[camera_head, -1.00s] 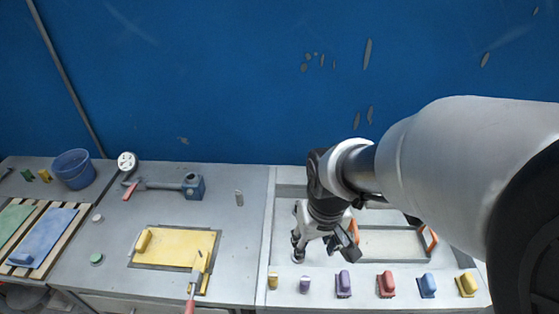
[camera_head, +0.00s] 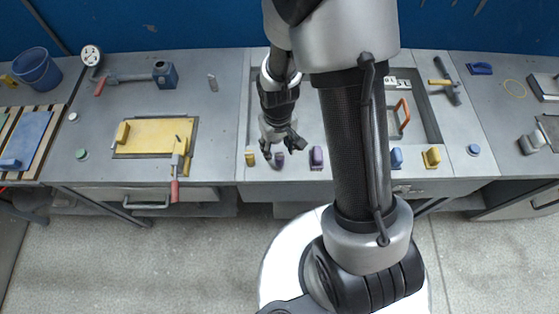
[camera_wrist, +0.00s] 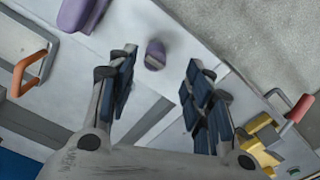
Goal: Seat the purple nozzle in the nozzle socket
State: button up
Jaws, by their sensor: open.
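The purple nozzle (camera_head: 279,161) is a small purple piece standing near the front edge of the bench. It also shows in the wrist view (camera_wrist: 155,55), beyond and between the fingertips. My gripper (camera_head: 283,149) is open and points down above the nozzle; its fingers also show spread in the wrist view (camera_wrist: 160,66). Nothing is held. A blue block (camera_head: 165,74) with a round top opening stands at the back left. I cannot tell for sure whether it is the nozzle socket.
A larger purple block (camera_head: 316,157) stands right of the nozzle and a small yellow piece (camera_head: 250,159) left of it. A blue handled block (camera_head: 396,158) and a yellow one (camera_head: 432,157) are further right. A yellow panel (camera_head: 155,135) lies on the left bench.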

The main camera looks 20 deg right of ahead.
aim_at(280, 156)
jog(key=f, duration=0.2)
jog(key=f+b, duration=0.1)
jog(key=f, duration=0.1)
jog(key=f+b, duration=0.1)
jog(key=f, duration=0.1)
jog(key=shift+w+d+f, duration=0.2)
jog(key=shift+d+f, duration=0.05)
jog(key=shift+f, duration=0.15)
jog(key=shift+c, duration=0.3)
grip_shut()
